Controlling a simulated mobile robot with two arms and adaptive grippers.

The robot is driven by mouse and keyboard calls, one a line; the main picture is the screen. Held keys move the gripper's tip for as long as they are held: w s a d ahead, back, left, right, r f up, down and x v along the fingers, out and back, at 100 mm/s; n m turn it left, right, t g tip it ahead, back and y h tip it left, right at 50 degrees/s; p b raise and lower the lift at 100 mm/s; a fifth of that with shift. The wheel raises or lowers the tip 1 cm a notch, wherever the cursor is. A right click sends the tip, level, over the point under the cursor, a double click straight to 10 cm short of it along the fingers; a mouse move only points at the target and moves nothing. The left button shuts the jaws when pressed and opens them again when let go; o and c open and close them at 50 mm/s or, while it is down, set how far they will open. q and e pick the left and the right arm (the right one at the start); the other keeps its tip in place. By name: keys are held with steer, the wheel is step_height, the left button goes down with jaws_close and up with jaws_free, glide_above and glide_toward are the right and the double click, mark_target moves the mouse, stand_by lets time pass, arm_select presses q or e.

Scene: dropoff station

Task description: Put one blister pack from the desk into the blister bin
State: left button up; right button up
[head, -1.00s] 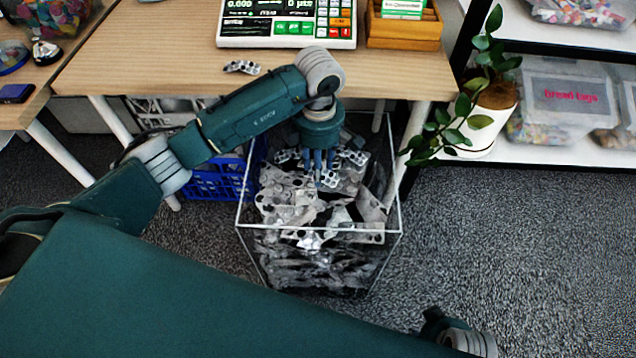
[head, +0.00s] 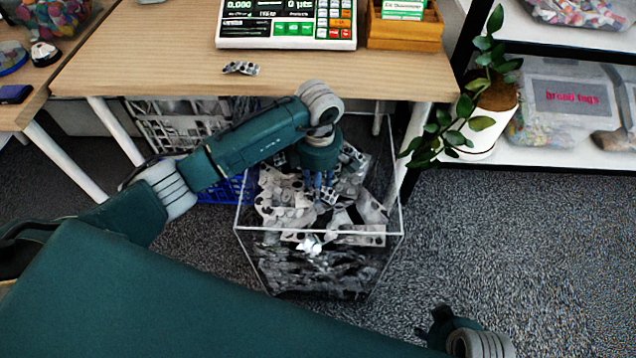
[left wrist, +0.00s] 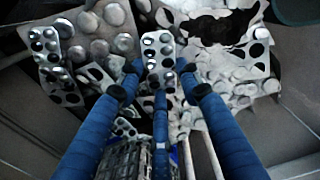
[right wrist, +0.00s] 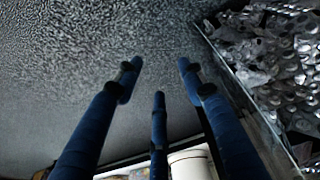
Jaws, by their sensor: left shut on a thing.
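The blister bin (head: 319,232) is a clear, open-topped box in front of the desk, full of grey and silver blister packs. My left gripper (head: 320,190) points down inside its opening, over the heap. It is shut on a small silver blister pack (left wrist: 158,58), which shows between the fingertips in the left wrist view (left wrist: 160,80); the pack also shows at the fingertips in the head view (head: 329,195). Whether it touches the heap I cannot tell. Another blister pack (head: 241,68) lies on the desk (head: 160,50). My right gripper (right wrist: 160,80) is open and empty beside the bin.
A scale (head: 287,22) and a wooden tray (head: 404,28) stand on the desk. A potted plant (head: 480,120) is on the shelf right of the bin. A blue crate (head: 222,188) is behind my left arm. Carpet at the right is clear.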

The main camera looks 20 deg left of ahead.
arm_select(q)
steer(key=o, duration=0.7)
steer(key=shift+c, duration=0.2)
arm_select(e)
steer(key=shift+r, duration=0.1)
arm_select(q)
steer(key=shift+r, duration=0.15)
step_height(320, 180, up, 12)
steer(key=p, duration=0.2)
arm_select(e)
step_height(320, 180, down, 7)
steer(key=s, duration=0.1)
steer(key=shift+r, duration=0.2)
arm_select(q)
steer(key=shift+s+d, duration=0.1)
